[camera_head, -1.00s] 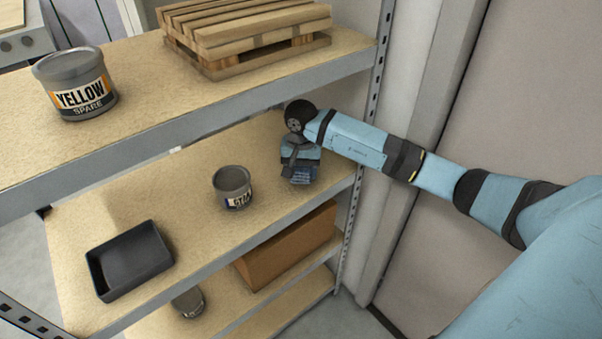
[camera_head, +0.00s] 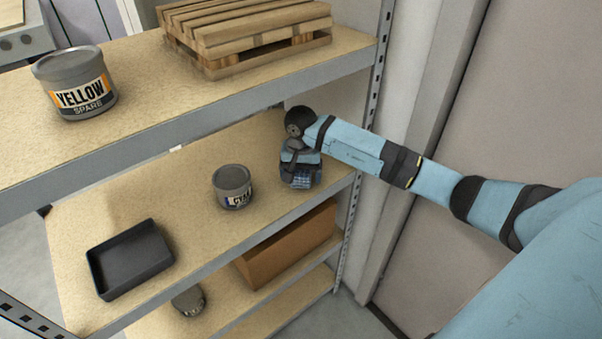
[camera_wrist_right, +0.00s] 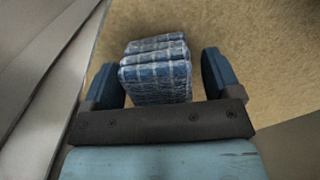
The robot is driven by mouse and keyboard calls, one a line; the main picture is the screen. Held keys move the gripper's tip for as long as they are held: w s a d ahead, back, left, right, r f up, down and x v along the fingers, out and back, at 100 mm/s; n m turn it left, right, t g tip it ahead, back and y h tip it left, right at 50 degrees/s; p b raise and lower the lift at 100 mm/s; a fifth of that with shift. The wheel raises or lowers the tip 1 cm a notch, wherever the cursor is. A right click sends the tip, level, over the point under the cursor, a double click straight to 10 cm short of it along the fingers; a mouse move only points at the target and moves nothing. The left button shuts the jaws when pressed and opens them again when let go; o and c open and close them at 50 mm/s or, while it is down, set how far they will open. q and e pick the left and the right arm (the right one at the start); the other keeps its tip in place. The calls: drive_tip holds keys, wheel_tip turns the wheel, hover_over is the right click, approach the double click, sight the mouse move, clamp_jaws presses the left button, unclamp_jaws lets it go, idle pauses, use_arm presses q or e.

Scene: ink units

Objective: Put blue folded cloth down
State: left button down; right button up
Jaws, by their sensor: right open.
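The blue folded cloth (camera_wrist_right: 157,72), with a pale check pattern, lies between the two fingers of my right gripper (camera_wrist_right: 164,78) in the right wrist view. The fingers are open, and a gap shows on the right side of the cloth. In the head view the cloth (camera_head: 301,181) shows just below my right gripper (camera_head: 300,168), at the right end of the middle shelf (camera_head: 195,195). The gripper partly hides it there. It appears to rest on the shelf board. My left gripper is not in view.
A grey ink can (camera_head: 232,187) stands left of the cloth. A black tray (camera_head: 130,258) sits further left. Above are a can marked YELLOW SPARE (camera_head: 76,84) and a wooden pallet (camera_head: 245,35). A cardboard box (camera_head: 288,245) is below. A metal upright (camera_head: 372,105) is close right.

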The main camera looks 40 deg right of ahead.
wheel_tip(320, 180, up, 7)
drive_tip(key=shift+r, duration=0.2)
idle(0.6)
